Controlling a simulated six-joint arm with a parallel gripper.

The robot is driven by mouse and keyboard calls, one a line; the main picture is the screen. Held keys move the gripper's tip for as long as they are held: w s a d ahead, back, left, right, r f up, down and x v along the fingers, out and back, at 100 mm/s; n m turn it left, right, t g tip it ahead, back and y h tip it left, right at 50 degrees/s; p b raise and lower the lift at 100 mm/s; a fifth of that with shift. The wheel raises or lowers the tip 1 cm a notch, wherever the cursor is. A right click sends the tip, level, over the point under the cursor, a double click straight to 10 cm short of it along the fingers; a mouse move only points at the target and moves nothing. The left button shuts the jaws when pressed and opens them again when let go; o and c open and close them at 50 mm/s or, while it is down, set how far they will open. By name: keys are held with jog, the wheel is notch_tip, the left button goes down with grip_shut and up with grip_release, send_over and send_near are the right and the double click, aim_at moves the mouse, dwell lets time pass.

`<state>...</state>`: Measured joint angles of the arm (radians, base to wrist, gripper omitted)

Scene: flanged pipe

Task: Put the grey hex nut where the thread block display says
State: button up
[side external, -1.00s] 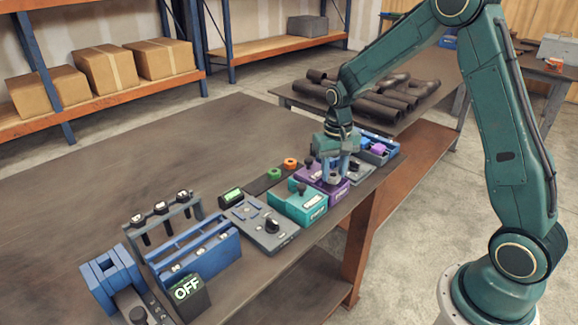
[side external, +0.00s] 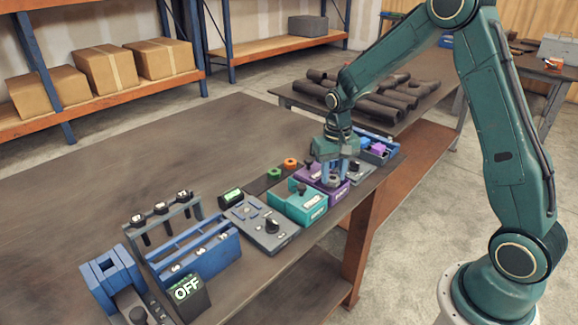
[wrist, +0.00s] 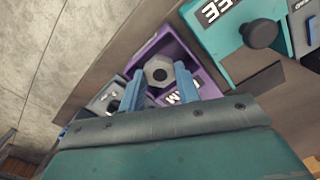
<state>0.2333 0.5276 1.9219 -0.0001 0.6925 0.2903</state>
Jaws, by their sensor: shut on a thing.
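My gripper (side external: 341,178) is shut on the nut, low at the purple block (side external: 313,173). In the wrist view the purple block (wrist: 193,73) lies around and under the nut. I cannot tell whether the nut touches it. My gripper (wrist: 160,78) partly covers white lettering on the purple block's front. A small display (side external: 232,196) with green lettering stands at the grey panel; its text is too small to read.
A teal block (side external: 298,203) with a black knob stands left of the purple one; a grey block (side external: 358,173) stands right. Green (side external: 273,174) and orange (side external: 290,163) rings sit on a dark strip behind. A display reading OFF (side external: 187,289) is front left. The table's back left is clear.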

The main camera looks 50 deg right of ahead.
aim_at(333, 178)
jog(key=shift+f, duration=0.75)
dwell(0.5)
jog(key=o, duration=1)
jog(key=shift+o, duration=0.3)
jog(key=shift+r, duration=0.1)
jog(key=shift+o, duration=0.2)
jog(key=shift+r, duration=0.7)
jog(key=shift+o, duration=0.8)
jog(key=shift+r, duration=2.7)
